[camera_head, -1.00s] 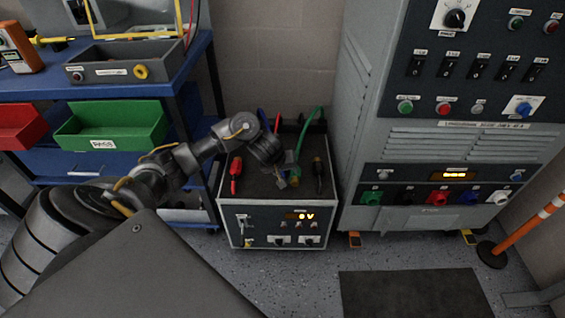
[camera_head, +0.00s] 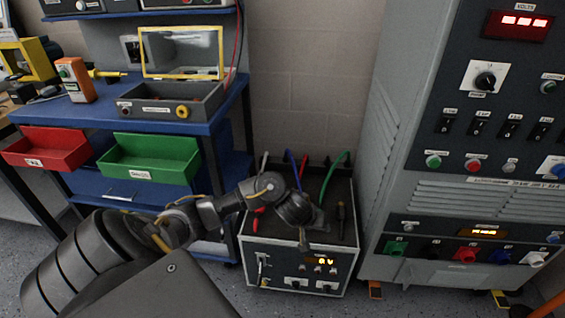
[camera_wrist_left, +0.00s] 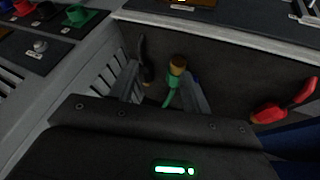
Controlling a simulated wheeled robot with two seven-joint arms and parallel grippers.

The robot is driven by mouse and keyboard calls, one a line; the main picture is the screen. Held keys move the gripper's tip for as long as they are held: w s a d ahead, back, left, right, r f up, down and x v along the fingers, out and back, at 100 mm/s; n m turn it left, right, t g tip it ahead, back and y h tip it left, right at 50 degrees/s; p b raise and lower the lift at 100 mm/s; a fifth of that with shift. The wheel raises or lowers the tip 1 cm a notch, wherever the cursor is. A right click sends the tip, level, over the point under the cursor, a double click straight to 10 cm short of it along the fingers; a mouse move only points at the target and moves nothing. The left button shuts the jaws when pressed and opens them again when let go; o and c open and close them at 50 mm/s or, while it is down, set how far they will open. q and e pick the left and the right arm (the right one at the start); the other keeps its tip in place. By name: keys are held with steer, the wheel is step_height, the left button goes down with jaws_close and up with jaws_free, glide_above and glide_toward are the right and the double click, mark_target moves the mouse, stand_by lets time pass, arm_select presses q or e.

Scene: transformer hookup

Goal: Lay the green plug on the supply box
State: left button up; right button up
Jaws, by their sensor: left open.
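The supply box (camera_head: 262,272) stands on the floor, with a dark top and a lit display. In the left wrist view the green plug (camera_wrist_left: 175,78), with a brown-orange end, lies on the box's dark top (camera_wrist_left: 225,65). Its green cable also shows in the head view (camera_head: 332,170), but my wrist hides the plug there. My left gripper (camera_wrist_left: 163,92) is open above the box, its fingers on either side of the plug and cable. I cannot tell whether they touch. My right gripper is in neither view.
A black plug (camera_head: 341,218) and a red plug (camera_wrist_left: 285,106) lie on the box top, either side of the green one. A tall grey cabinet (camera_head: 385,130) with coloured sockets stands close on the right. A blue bench with red and green bins (camera_head: 150,160) stands left.

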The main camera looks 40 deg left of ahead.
arm_select(q)
steer(key=s+d+f+m+h, duration=0.1)
steer(key=s+d+f+m, duration=0.2)
steer(key=s+d, duration=0.4)
steer(key=s+d+m+g+y, duration=0.1)
steer(key=s+m, duration=0.3)
steer(key=s, duration=1.7)
steer(key=shift+d+g, duration=0.7)
steer(key=shift+d, duration=0.05)
